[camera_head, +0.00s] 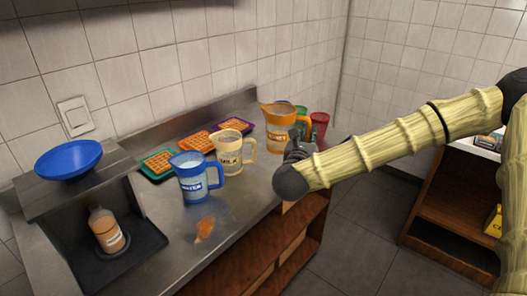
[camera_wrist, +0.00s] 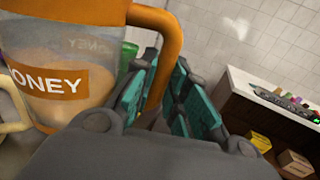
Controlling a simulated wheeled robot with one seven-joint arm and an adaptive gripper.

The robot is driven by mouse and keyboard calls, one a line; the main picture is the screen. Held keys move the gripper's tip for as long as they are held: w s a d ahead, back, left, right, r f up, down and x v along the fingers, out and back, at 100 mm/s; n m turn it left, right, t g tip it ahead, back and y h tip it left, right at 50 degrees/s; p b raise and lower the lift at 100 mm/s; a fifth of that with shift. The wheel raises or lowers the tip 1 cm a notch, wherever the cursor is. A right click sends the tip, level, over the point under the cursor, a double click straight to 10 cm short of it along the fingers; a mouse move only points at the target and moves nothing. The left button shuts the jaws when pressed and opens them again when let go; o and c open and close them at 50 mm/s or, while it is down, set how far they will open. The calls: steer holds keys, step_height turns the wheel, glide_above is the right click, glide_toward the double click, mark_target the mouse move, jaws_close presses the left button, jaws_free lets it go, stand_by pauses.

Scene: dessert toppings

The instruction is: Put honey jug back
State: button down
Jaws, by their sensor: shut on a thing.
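The honey jug (camera_head: 280,126) has an orange rim, handle and label and stands at the right end of the steel counter, or just above it; I cannot tell which. In the wrist view the jug (camera_wrist: 75,60) fills the upper left, looks upright and holds amber contents. My gripper (camera_head: 299,140) is at the jug's right side. In the wrist view its teal-padded fingers (camera_wrist: 165,95) are closed around the orange handle.
A cream milk jug (camera_head: 229,155) and a blue jug (camera_head: 193,180) stand left of the honey jug. Waffles on coloured trays (camera_head: 155,178) lie behind. A red cup (camera_head: 319,124) is close on the right. An orange spill (camera_head: 205,229) marks the counter's front.

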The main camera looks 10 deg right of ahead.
steer(key=f+b, duration=0.1)
steer(key=f, duration=0.1)
steer(key=w+f+b, duration=0.1)
steer(key=f+b, duration=0.1)
steer(key=shift+w+a+f, duration=0.1)
steer(key=shift+a+f, duration=0.05)
steer(key=shift+a, duration=0.05)
steer(key=shift+f+b, duration=0.55)
steer(key=shift+b, duration=0.2)
steer(key=shift+w+a+f+p, duration=0.1)
steer(key=shift+w+f+p, duration=0.65)
steer(key=shift+w, duration=1.9)
steer(key=shift+w+a+f+p, duration=0.25)
steer(key=shift+w+f, duration=0.8)
steer(key=shift+w, duration=1.6)
steer(key=shift+w+f+p, duration=0.6)
steer(key=shift+w+f, duration=0.3)
steer(key=shift+w, duration=1.75)
steer(key=shift+f, duration=0.1)
steer(key=c, duration=1.4)
jaws_free()
steer(key=shift+s, duration=0.1)
